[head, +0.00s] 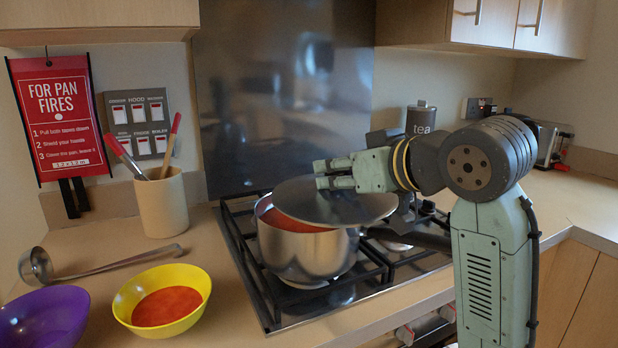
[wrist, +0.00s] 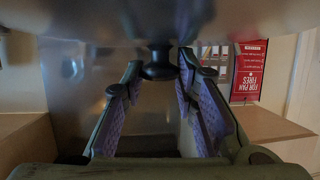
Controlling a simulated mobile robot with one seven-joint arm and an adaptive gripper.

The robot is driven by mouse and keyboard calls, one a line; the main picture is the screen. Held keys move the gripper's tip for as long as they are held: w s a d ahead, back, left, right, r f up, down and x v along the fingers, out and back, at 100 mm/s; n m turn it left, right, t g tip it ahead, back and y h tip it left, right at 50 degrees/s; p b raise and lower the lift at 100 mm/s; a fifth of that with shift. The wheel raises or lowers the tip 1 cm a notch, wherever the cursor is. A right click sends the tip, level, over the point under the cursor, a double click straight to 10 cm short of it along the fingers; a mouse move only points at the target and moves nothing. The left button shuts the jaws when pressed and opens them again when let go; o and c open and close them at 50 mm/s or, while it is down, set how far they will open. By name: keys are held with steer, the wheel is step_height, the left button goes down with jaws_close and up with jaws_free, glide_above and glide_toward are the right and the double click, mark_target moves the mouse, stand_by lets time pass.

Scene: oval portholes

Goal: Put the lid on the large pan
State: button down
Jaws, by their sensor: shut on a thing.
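The large pan (head: 300,258) is a steel pot on the hob, with red soup showing at its left and front. The flat, round grey lid (head: 365,208) is over it, shifted to the right, leaving the pan's left part uncovered. The lid looks slightly above the rim, but I cannot tell whether they touch. My gripper (head: 334,174) is shut on the lid's knob, just above the lid.
The hob (head: 262,290) has black grates, with a dark pan handle (head: 412,238) to the right. A yellow bowl of red soup (head: 190,277), a purple bowl (head: 50,320), a ladle (head: 110,268) and a utensil pot (head: 162,205) stand left. A tea canister (head: 421,118) is behind.

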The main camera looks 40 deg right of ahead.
mark_target(311, 178)
steer(key=w, duration=0.3)
steer(key=w+p, duration=0.1)
steer(key=w, duration=0.2)
steer(key=shift+w+d+f, duration=0.2)
steer(key=shift+w, duration=0.15)
steer(key=f, duration=0.1)
steer(key=f+p, duration=0.1)
steer(key=f, duration=0.1)
steer(key=shift+w, duration=0.4)
steer(key=shift+f, duration=0.4)
steer(key=c, duration=1.3)
jaws_free()
steer(key=shift+s, duration=0.1)
steer(key=b+v, duration=0.2)
steer(key=v, duration=0.9)
steer(key=shift+s+r, duration=0.15)
steer(key=shift+s, duration=0.25)
